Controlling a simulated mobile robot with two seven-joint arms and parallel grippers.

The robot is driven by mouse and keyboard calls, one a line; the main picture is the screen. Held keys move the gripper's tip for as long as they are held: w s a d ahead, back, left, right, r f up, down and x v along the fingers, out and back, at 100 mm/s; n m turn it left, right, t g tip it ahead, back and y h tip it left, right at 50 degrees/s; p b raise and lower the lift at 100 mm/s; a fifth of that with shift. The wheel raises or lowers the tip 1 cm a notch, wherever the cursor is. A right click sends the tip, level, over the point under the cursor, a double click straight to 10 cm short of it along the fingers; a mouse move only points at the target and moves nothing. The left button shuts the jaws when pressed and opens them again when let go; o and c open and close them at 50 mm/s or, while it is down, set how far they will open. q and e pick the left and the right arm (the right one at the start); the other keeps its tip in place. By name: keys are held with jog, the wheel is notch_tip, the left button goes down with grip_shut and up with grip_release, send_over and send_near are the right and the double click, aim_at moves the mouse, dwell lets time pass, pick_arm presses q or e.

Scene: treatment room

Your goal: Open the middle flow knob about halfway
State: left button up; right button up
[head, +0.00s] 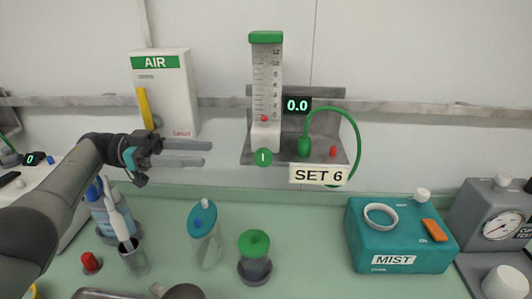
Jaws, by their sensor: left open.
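A flowmeter (267,80) with a green top and a numbered scale stands on the wall bracket. Its red float (264,118) sits low in the tube. A round green knob (263,157) with a white upright mark is at its base. The display (297,105) beside it reads 0.0, and a sign (318,175) below reads SET 6. My left gripper (209,153) is open and empty, left of the knob and apart from it, with its fingers pointing right. My right gripper is not in view.
A white AIR box (163,92) with a yellow lever is on the wall above my left gripper. A green hose (358,140) loops right of the flowmeter. Bottles and cups stand on the green counter below. A teal MIST box (400,240) stands at the right.

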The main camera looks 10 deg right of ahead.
aim_at(266, 164)
pick_arm(q)
jog(key=s+d+p, duration=0.1)
jog(key=d, duration=0.3)
jog(key=d+p, duration=0.1)
jog(key=d, duration=0.3)
jog(key=s+d+p, duration=0.1)
jog(key=d+p, duration=0.1)
jog(key=d, duration=0.2)
jog(key=shift+s+d, duration=0.25)
jog(key=shift+s, duration=0.05)
jog(key=shift+s+d, duration=0.1)
jog(key=shift+d, duration=0.45)
grip_shut()
jog(key=shift+f, duration=0.1)
